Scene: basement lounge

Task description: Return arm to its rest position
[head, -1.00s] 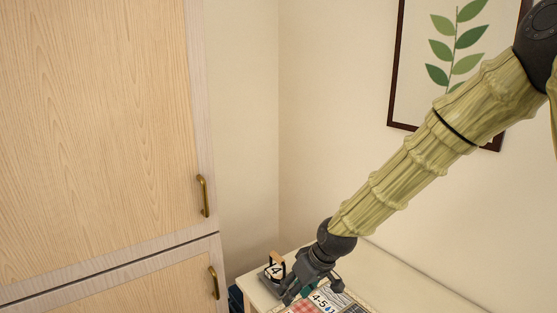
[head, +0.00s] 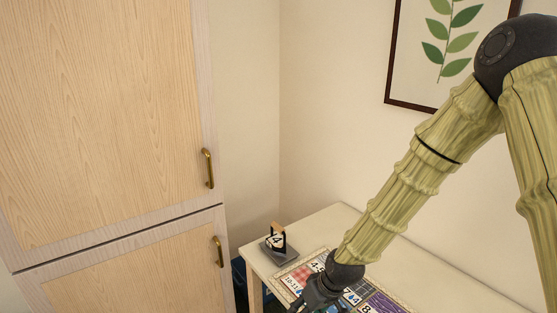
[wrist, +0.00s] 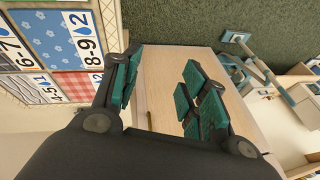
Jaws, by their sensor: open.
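My gripper (head: 314,300) hangs at the low end of my bent arm, over the near part of a pale table (head: 335,222) in the head view. In the wrist view my gripper (wrist: 162,88) has its two green-padded fingers wide apart, with nothing between them. Its fingertips are partly cut off by the bottom edge of the head view. The upper part of my arm rises to the right side of the picture.
A printed board (head: 385,304) with numbered squares lies on the table under my gripper. A small dark stand with a number 4 and wooden top (head: 277,241) is at the table's left corner. A wooden cabinet (head: 110,120) stands left; a framed leaf picture (head: 410,60) hangs behind.

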